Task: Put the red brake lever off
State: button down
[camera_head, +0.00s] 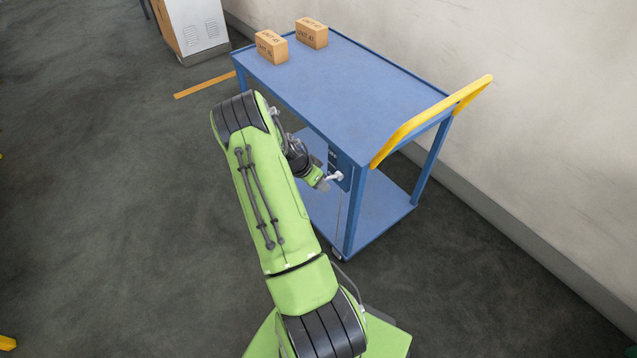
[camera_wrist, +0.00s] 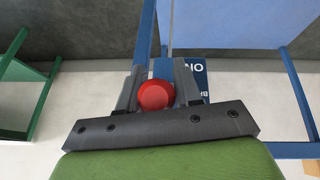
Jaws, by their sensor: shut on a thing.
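The blue cart (camera_head: 335,80) has a dark blue plate (camera_head: 338,165) on its near side by the corner leg. A pale metal lever part (camera_head: 335,177) sticks out from this plate. My gripper (camera_head: 324,184) is at the lever's outer end and hides its tip in the head view. In the wrist view the lever's round red knob (camera_wrist: 154,95) sits between the two fingers of my gripper (camera_wrist: 157,85), which is shut on it. The plate also shows behind the right finger (camera_wrist: 199,76), with upside-down white letters that look like "ON".
Two cardboard boxes stand at the cart top's far end, one (camera_head: 271,46) left of the other (camera_head: 312,33). A yellow handle (camera_head: 430,122) rises at the near right end. A wall (camera_head: 540,130) runs behind the cart. The floor at left (camera_head: 100,200) is clear.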

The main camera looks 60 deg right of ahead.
dwell(0.3)
jog(key=c, duration=0.8)
grip_release()
jog(key=shift+c, duration=0.2)
jog(key=p+v, duration=0.3)
jog(key=v, duration=1.2)
jog(key=shift+a+r, duration=0.15)
jog(key=shift+r, duration=0.25)
jog(key=shift+w, duration=0.1)
